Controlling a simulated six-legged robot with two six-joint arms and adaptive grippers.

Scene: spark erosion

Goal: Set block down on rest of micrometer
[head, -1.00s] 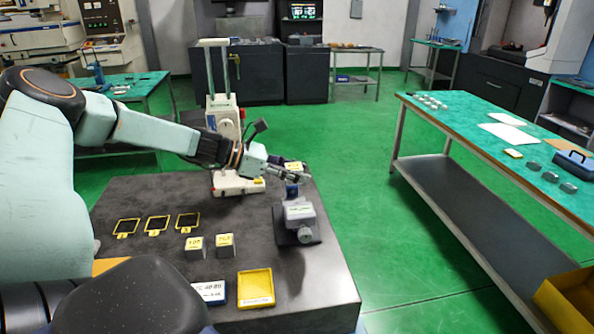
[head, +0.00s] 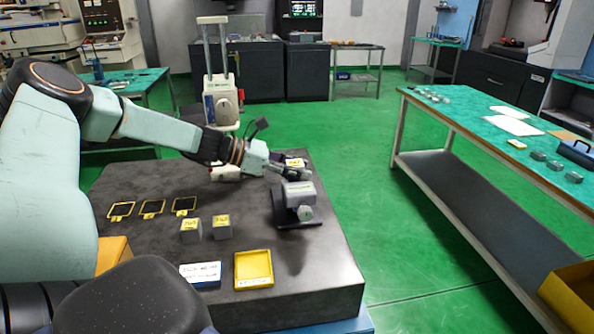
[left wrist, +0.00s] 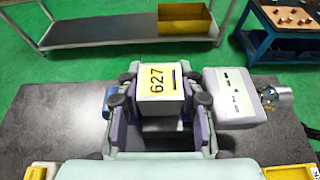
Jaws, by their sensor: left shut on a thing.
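My left gripper (head: 300,172) is shut on a grey block (left wrist: 163,110) with a yellow label reading 627. In the left wrist view the block sits between both fingers (left wrist: 158,112). The block's yellow top (head: 295,162) shows just behind the fingers in the head view. The micrometer (head: 299,195), a grey box with a round knob on a dark base, stands close to the gripper, on the near side. It also shows right of the gripper in the left wrist view (left wrist: 232,97). The micrometer's rest is hidden by gripper and block. My right gripper is not in view.
The dark stone table (head: 320,265) carries two labelled grey blocks (head: 191,230) (head: 222,228), several yellow-rimmed black frames (head: 152,207), a yellow tray (head: 237,270) and a blue-white sign (head: 201,268). A tall white instrument (head: 221,102) stands behind. The table's right edge is near the micrometer.

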